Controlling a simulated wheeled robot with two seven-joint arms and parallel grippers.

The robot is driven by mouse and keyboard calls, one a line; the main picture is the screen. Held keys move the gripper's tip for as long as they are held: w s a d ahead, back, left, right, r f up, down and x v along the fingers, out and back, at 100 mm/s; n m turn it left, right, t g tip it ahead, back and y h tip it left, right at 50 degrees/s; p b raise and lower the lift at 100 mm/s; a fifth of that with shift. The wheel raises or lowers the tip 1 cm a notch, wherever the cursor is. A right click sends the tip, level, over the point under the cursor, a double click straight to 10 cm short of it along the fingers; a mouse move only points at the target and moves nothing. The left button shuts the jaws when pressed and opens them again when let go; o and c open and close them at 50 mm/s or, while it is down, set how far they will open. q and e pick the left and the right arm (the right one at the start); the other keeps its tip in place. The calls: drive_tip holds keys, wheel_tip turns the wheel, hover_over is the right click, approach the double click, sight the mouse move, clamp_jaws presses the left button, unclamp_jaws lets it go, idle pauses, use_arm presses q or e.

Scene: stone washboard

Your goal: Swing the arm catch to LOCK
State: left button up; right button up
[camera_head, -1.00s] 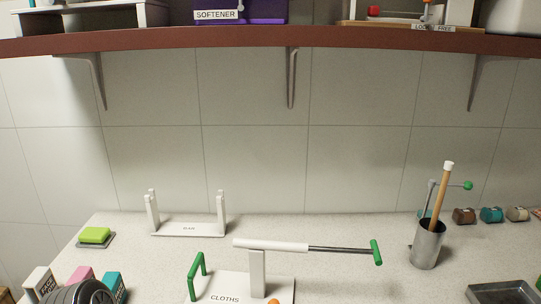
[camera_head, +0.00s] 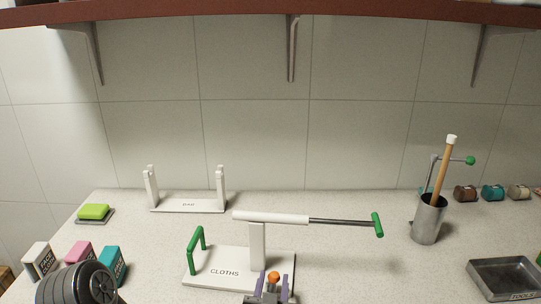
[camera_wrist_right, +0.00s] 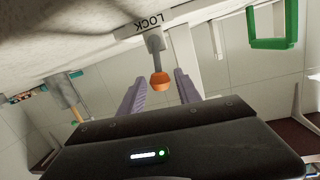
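The white CLOTHS stand (camera_head: 208,265) has a post with a level white and dark arm (camera_head: 290,218) ending in a green crosspiece (camera_head: 378,225). The catch's orange knob (camera_head: 273,276) is at the front of the base; in the right wrist view the knob (camera_wrist_right: 161,80) sits on a grey stem. A LOCK label (camera_wrist_right: 150,23) is behind the stem. My right gripper (camera_head: 268,290) is at the knob, its purple fingers on either side. In the wrist view they look open with gaps beside the knob; contact is not visible.
A green bracket (camera_head: 197,250) rises from the stand's left side. A metal cup (camera_head: 428,220) and TOOLS tray (camera_head: 510,277) are at right. A white rack (camera_head: 187,206) stands behind.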

drive_tip(key=c, duration=0.5)
drive_tip(key=shift+a+r, duration=0.1)
drive_tip(key=shift+a, duration=0.4)
drive_tip(key=shift+w+a, duration=0.1)
drive_tip(key=shift+a, duration=0.3)
